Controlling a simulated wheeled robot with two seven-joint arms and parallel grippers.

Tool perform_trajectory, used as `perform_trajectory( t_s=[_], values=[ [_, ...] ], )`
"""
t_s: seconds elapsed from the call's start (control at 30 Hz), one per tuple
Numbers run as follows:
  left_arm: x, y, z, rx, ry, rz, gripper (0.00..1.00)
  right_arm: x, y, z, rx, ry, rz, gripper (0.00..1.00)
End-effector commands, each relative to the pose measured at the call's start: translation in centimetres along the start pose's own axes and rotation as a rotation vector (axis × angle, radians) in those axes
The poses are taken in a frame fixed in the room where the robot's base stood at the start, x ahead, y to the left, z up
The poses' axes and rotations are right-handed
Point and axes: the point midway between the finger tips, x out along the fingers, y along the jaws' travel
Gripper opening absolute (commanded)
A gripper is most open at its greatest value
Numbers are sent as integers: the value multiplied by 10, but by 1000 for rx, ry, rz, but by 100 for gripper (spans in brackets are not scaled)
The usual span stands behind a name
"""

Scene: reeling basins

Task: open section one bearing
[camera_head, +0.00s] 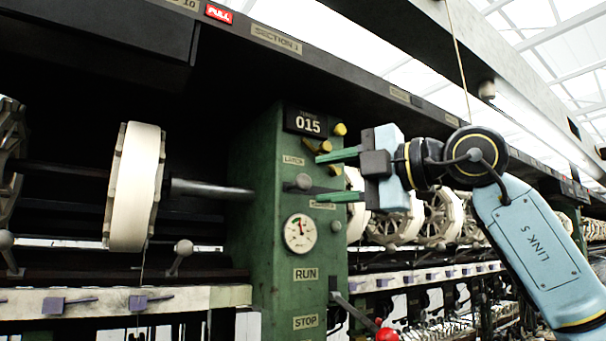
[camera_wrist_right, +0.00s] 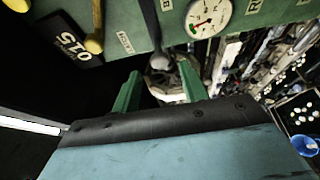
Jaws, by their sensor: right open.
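A green machine post (camera_head: 262,235) stands in mid-view below the "SECTION 1" sign (camera_head: 275,38). A grey round-knobbed lever (camera_head: 302,182) sticks out of its front, between two small labels too blurred to read surely; I take it as the bearing lever. My right gripper (camera_head: 322,177) is open beside the post, green fingers one above the other, lever between their heights. In the right wrist view, the lever's knob (camera_wrist_right: 160,62) shows between the spread fingertips (camera_wrist_right: 160,78). I cannot tell if they touch it. My left gripper is out of view.
The post carries a "015" display (camera_head: 304,122), yellow knobs (camera_head: 340,129), a dial gauge (camera_head: 300,233) and a red-balled lever (camera_head: 386,334) near "RUN" and "STOP" plates. A white reel (camera_head: 136,187) on a shaft is left; more reels (camera_head: 440,215) stand right, behind my arm.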

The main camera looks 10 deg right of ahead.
Motion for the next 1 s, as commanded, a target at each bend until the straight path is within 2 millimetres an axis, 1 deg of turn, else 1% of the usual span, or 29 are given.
perform_trajectory(
  t_s=[0.03,0.1,0.2,0.3,0.47,0.7,1.0],
  values=[
    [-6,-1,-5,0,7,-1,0,12,2,-1,2,3,-3,44],
    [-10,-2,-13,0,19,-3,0,24,2,-1,1,2,-2,44],
    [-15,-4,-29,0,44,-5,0,38,2,-1,0,3,0,44],
    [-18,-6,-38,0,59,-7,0,48,1,0,-1,1,-1,44],
    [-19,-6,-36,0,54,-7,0,55,0,0,-1,1,1,44],
    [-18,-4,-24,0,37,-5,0,55,0,0,-1,1,1,44],
    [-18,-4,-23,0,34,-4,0,55,0,0,-1,1,0,4]
  ],
)
